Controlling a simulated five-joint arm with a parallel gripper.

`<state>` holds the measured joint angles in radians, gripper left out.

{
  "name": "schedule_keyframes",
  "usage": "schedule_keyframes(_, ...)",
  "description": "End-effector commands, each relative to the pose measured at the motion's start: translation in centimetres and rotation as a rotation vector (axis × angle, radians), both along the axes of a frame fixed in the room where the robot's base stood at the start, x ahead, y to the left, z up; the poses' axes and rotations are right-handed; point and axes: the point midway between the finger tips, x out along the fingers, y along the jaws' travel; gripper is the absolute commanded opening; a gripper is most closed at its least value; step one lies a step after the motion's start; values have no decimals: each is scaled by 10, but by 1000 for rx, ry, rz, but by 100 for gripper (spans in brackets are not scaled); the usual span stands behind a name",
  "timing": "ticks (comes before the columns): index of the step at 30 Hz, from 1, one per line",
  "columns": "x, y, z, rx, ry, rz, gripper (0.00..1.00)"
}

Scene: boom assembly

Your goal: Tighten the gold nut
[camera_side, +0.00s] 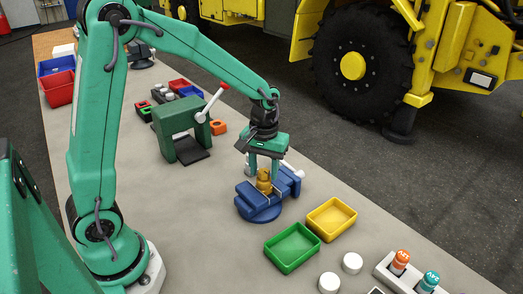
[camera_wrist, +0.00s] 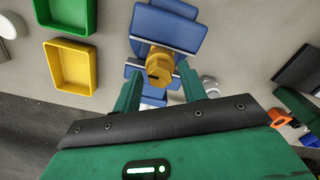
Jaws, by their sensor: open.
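The gold nut (camera_side: 264,182) is in the blue vise (camera_side: 268,200) on the bench, with gold-coloured hardware showing between the vise jaws. In the wrist view the gold nut (camera_wrist: 160,66) shows as a hexagonal piece against the blue vise (camera_wrist: 168,25). My gripper (camera_side: 264,172) points down over the vise, its fingers around the height of the gold piece. In the wrist view my gripper (camera_wrist: 158,88) is open, with one green finger on each side and a gap to the nut. I cannot tell how far the nut is threaded.
A yellow tray (camera_side: 331,218) and a green tray (camera_side: 292,247) lie right of the vise. A green press (camera_side: 180,130) with a red-tipped lever stands to the left. White round pieces (camera_side: 352,262) and a bottle holder (camera_side: 405,272) sit at the near right.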

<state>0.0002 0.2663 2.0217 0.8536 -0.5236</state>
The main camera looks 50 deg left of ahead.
Motion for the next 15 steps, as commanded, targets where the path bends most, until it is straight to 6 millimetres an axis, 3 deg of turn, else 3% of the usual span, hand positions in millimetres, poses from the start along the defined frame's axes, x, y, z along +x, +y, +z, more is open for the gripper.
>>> schedule_keyframes(5, 0, 0, 0, 0, 0, 0, 42)
schedule_keyframes(12, 0, 0, 0, 0, 0, 0, 0)
schedule_keyframes(15, 0, 0, 0, 0, 0, -1, 0)
